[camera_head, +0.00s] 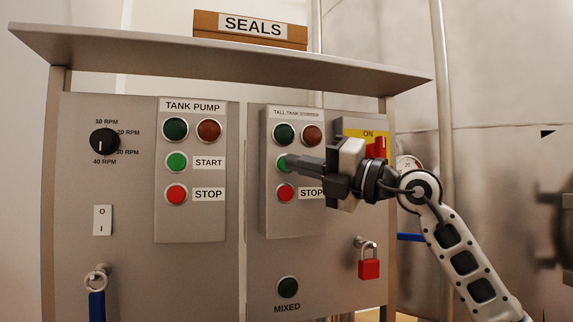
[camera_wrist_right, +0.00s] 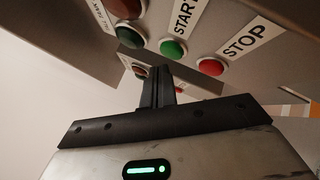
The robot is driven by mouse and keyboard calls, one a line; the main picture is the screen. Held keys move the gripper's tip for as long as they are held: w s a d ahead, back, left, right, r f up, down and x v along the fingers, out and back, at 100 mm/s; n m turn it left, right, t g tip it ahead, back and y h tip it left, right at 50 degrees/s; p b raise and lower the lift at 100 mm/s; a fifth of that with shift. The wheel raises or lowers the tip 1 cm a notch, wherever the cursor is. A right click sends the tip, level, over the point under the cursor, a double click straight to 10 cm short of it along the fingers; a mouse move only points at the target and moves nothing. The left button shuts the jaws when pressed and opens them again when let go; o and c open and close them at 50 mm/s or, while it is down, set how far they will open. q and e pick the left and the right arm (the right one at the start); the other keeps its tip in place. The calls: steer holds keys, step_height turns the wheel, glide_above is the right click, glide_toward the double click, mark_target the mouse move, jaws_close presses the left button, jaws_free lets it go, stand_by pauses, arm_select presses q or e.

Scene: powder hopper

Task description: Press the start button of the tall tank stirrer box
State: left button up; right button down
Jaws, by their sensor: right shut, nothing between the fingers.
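The tall tank stirrer box (camera_head: 265,215) is a grey box on the right half of the panel. Its green start button (camera_head: 281,161) is partly covered by my right gripper (camera_head: 291,163), whose shut, empty fingers reach in from the right. The red stop button (camera_head: 286,193) is just below. The gripper hides the START label in the head view. In the right wrist view, the green start button (camera_wrist_right: 173,50) shows close to the shut fingertips (camera_wrist_right: 157,70), with the stop button (camera_wrist_right: 210,66) to the right. I cannot tell whether the fingertips touch the button. My left gripper is not in view.
The tank pump box (camera_head: 190,225) stands to the left, with similar buttons. A red switch (camera_head: 376,148) on a yellow ON plate is close behind my right wrist. A red padlock (camera_head: 369,262) hangs below. A shelf (camera_head: 220,62) with a SEALS box (camera_head: 250,30) overhangs the panel.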

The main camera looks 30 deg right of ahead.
stand_by(0.8)
steer(key=shift+w+d+p, duration=0.1)
steer(key=shift+w+p, duration=0.2)
steer(key=shift+w, duration=0.1)
steer(key=shift+w+d+p, duration=0.1)
steer(key=shift+w+p, duration=0.2)
steer(key=shift+w, duration=0.05)
stand_by(0.5)
steer(key=shift+s, duration=0.1)
steer(key=shift+s+a+b, duration=0.2)
steer(key=shift+s+b, duration=0.15)
steer(key=shift+s, duration=0.3)
steer(key=s+b, duration=0.1)
steer(key=s, duration=0.1)
steer(key=s+a+b, duration=0.1)
steer(key=s, duration=0.2)
steer(key=shift+a, duration=0.1)
stand_by(0.3)
